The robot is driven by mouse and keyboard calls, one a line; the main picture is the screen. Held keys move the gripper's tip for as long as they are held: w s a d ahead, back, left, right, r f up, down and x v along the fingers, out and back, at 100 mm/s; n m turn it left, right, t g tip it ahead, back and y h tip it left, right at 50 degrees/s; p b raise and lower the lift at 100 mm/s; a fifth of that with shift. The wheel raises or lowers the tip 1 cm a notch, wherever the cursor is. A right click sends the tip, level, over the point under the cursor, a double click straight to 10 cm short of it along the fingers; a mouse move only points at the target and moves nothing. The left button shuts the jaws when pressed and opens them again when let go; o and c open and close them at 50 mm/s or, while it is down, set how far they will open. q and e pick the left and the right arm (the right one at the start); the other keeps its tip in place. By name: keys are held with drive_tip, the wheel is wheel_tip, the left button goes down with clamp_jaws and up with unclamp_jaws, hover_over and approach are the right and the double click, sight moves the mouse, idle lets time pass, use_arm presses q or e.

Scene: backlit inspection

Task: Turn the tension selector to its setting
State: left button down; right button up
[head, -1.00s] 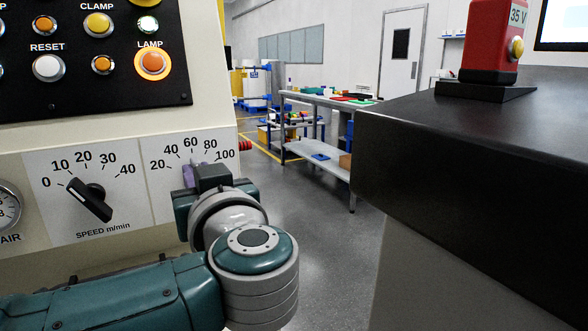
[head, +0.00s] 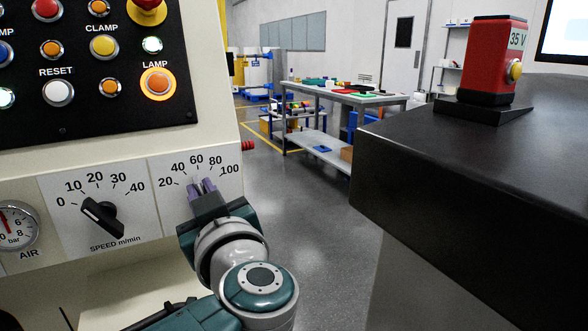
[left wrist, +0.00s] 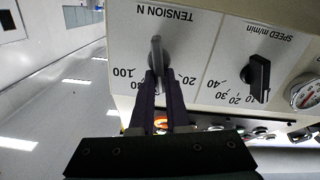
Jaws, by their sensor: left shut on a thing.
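The tension selector (left wrist: 156,56) is a grey knob on a white plate marked TENSION N, seen upside down in the left wrist view. My left gripper (left wrist: 157,85) has its two purple fingers shut on this knob, one on each side. In the head view the left gripper (head: 203,188) reaches the plate just below the numbers 20 to 100. The fingers hide most of the knob there. Fingers and gripper body cover part of the scale in the wrist view, so I cannot tell exactly which number the knob points to. My right gripper is not in view.
Left of the tension plate is the black speed knob (head: 100,215), and beyond it the air gauge (head: 15,225). A black button panel (head: 120,115) is above. A dark bench (head: 450,150) with a red device (head: 492,60) stands at the right. Open floor lies between.

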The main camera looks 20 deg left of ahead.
use_arm(q)
drive_tip(key=shift+s+a+f+n, duration=0.1)
drive_tip(key=shift+s+a+n, duration=0.05)
drive_tip(key=shift+n, duration=1.35)
drive_tip(key=c, duration=0.9)
unclamp_jaws()
